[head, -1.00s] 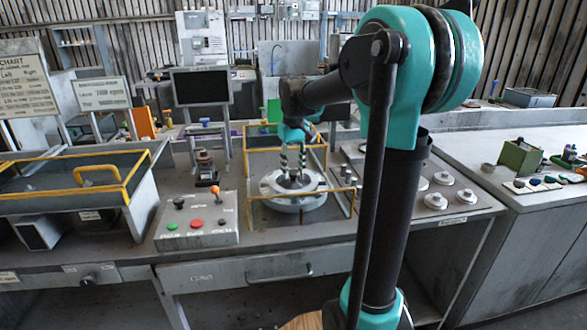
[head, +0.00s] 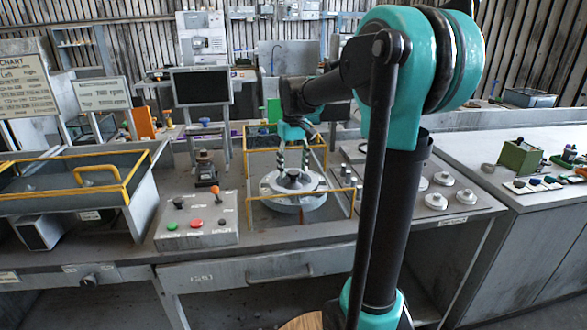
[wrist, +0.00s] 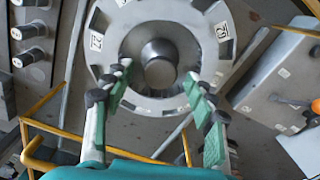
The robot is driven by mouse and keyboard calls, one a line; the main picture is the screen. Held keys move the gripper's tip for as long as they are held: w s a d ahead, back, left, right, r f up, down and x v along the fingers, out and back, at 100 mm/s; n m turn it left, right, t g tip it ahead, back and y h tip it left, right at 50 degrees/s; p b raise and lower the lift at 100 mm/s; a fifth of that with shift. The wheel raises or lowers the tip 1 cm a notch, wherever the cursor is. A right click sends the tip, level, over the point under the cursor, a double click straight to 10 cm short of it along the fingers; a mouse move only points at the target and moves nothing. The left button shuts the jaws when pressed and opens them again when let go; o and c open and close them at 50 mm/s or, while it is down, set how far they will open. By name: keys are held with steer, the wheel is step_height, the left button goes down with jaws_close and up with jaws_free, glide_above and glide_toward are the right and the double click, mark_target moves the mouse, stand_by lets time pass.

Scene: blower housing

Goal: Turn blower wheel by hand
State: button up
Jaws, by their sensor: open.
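The blower wheel (head: 313,198) is a round grey metal disc with a dark knob-like hub (head: 292,175) in its middle. It lies flat on the workbench inside a yellow-railed frame. In the wrist view the wheel (wrist: 112,75) shows numbered labels and slots around its rim, and the hub (wrist: 159,62) stands in a recess. My gripper (head: 293,160) is above the wheel. I cannot tell whether the fingertips touch the wheel.
A yellow rail (head: 353,200) borders the wheel at the right. A control box (head: 197,222) with red and green buttons and an orange-topped lever stands to the left. Several round metal pieces (head: 436,201) sit on the bench at the right. A dark monitor (head: 201,87) stands behind.

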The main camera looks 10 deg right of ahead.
mark_target(294, 172)
step_height(294, 172, up, 12)
steer(key=shift+f, duration=0.25)
steer(key=shift+s, duration=0.1)
